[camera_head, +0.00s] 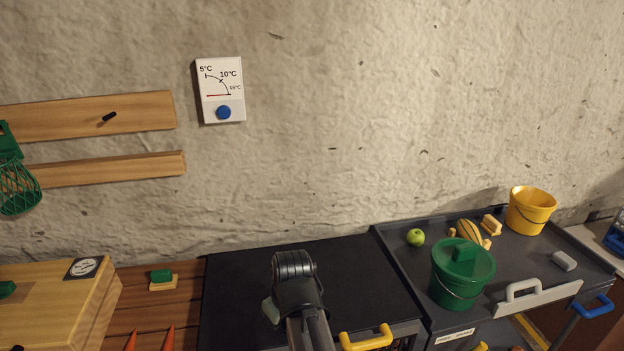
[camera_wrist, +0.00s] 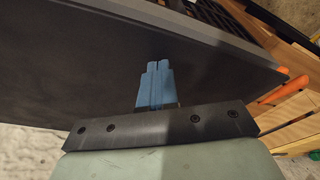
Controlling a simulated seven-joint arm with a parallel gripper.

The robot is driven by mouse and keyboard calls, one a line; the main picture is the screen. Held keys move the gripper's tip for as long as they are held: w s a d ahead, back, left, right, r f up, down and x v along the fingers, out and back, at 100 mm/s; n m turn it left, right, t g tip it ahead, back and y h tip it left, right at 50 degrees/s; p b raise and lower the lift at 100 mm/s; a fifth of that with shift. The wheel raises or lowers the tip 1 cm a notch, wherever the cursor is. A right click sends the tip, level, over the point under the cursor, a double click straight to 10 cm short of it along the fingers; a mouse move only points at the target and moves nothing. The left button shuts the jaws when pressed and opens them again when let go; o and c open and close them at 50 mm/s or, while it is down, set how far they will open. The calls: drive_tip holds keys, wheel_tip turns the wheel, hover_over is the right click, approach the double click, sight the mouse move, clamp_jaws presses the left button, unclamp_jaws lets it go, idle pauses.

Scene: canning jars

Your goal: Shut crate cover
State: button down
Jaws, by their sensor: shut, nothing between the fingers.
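My gripper (camera_wrist: 156,66) shows in the wrist view with its two blue fingers together and nothing between them. The fingers point at a broad dark flat surface; I cannot tell whether they touch it. In the head view my arm stands over the dark flat top (camera_head: 360,270) at the lower middle and hides the fingers. A light wooden box (camera_head: 60,300) is at the lower left, with a gauge on its top. I cannot tell for certain which thing is the crate or how its cover stands.
A green lidded bucket (camera_head: 462,275), a yellow bucket (camera_head: 530,212) and a green apple (camera_head: 415,237) stand in a dark tray (camera_head: 510,265) at right. A yellow handle (camera_head: 366,338) is at the front. Orange cones (camera_head: 167,340) stand near brown planks (camera_head: 145,300).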

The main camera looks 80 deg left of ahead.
drive_tip(key=shift+f, duration=0.3)
wheel_tip(320, 180, up, 8)
idle(1.0)
idle(0.4)
